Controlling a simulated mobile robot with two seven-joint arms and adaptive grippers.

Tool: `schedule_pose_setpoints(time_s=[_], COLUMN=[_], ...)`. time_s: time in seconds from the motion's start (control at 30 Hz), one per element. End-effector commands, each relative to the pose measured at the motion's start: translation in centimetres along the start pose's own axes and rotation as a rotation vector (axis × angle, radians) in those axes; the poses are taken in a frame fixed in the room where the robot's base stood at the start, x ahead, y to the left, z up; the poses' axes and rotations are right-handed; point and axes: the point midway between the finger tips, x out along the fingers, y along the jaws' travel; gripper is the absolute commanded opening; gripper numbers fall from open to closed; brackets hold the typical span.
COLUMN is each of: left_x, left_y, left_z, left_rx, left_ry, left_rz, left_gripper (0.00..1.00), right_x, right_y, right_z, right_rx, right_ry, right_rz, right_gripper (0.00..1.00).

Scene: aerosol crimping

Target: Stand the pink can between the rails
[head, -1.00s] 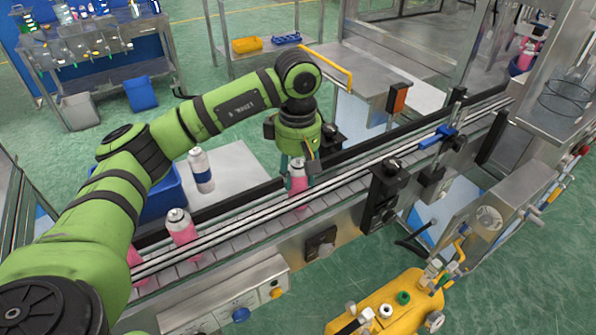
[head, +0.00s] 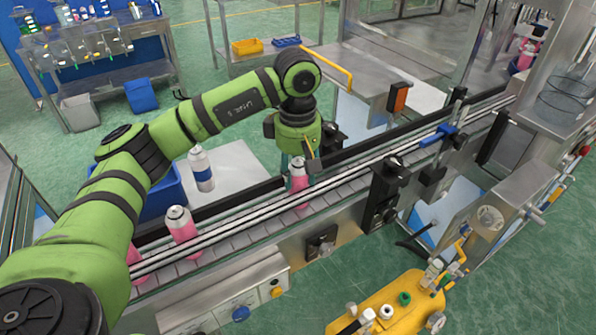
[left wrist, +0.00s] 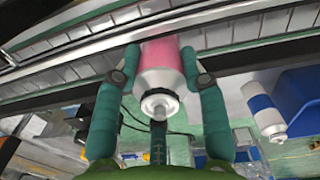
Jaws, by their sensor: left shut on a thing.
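My left gripper (head: 298,168) is shut around the upper part of a pink can (head: 299,184) with a silver top. The can looks about upright over the conveyor, and its lower end meets the line of the front rail (head: 246,217). I cannot tell whether its base touches the belt. In the left wrist view the two teal fingers (left wrist: 160,60) press on both sides of the can (left wrist: 159,80), with its silver top and nozzle facing the camera. My right gripper is not in view.
Another pink can (head: 182,226) stands on the conveyor to the left, and part of a third (head: 133,257) shows beyond it. A white can with a blue band (head: 201,170) stands on a side plate (head: 238,170). Black sensor blocks (head: 386,185) flank the rails to the right.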

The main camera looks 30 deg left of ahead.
Motion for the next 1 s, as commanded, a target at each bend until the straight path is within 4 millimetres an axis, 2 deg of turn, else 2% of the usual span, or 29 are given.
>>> schedule_pose_setpoints(time_s=[0.03,0.23,0.27,0.3,0.33,0.8,0.93,1.0], left_x=[1.2,1.3,1.3,1.3,1.3,1.1,0.0,-1.2], left_y=[-0.5,-0.5,-0.5,-0.5,-0.5,-0.5,-0.3,-0.3], left_z=[0.3,0.4,0.4,0.4,0.4,0.1,0.1,0.2], left_rx=[0.003,0.003,0.003,0.004,0.004,0.001,0.0,0.001], left_ry=[-0.008,-0.008,-0.008,-0.008,-0.008,-0.002,-0.002,-0.002], left_rz=[-0.031,-0.031,-0.031,-0.031,-0.03,-0.027,-0.022,-0.02], left_gripper=[0.11,0.11,0.5,0.66,0.7,0.7,0.7,0.7], right_x=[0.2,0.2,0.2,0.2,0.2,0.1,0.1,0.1], right_y=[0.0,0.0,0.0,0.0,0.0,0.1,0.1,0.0], right_z=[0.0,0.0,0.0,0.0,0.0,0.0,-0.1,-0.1], right_rx=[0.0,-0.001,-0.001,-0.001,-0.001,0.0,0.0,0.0], right_ry=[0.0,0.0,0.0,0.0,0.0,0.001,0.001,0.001], right_rz=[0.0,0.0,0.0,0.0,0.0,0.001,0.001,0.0], right_gripper=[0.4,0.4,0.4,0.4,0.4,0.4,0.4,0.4])
